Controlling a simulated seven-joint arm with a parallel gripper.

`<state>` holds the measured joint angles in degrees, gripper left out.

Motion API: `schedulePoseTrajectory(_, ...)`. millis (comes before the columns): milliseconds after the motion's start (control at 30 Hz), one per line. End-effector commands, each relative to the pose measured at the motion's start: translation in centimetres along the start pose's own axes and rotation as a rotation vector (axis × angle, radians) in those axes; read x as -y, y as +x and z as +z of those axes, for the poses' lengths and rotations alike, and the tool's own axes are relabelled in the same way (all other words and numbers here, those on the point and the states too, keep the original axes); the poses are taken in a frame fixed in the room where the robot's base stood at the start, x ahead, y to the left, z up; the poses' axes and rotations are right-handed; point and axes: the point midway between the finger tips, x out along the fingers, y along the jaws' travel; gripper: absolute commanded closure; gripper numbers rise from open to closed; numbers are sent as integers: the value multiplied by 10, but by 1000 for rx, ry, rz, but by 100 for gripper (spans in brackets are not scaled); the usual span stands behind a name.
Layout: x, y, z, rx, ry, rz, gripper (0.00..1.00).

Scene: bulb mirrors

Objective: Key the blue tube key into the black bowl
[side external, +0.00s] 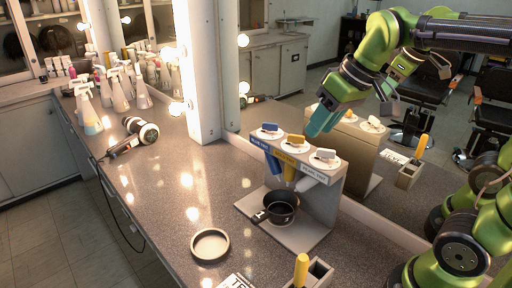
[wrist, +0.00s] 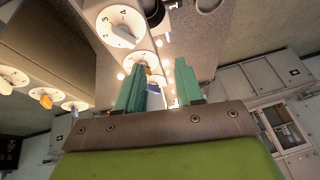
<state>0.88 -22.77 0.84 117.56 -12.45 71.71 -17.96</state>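A dispenser stand (side external: 318,205) carries three tube keys on round white dials. The blue tube key (side external: 270,127) is at the far left end, with a yellow key (side external: 297,140) in the middle and a white key (side external: 325,154) at the near right. The black bowl (side external: 281,208) sits on the stand's base under the hanging tubes. My gripper (side external: 325,118) is in the air above and behind the stand, apart from the keys. In the wrist view my gripper (wrist: 162,92) is open and empty, with the blue key (wrist: 153,87) showing beyond and between its teal fingers.
A mirror behind the counter reflects the stand and my arm. A round tan dish (side external: 210,245) lies in front of the stand. A holder with a yellow-handled tool (side external: 301,270) stands at the near edge. Spray bottles (side external: 115,90) and a hair dryer (side external: 140,130) are farther left.

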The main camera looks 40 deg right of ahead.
Motion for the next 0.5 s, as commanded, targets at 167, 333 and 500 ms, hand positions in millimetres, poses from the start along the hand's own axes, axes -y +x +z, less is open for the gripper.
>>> schedulePoseTrajectory(167,-6,1,-69,155,-183,58,67)
schedulePoseTrajectory(333,-15,16,-122,292,-311,77,67)
schedulePoseTrajectory(500,-22,37,-156,390,-389,68,67)
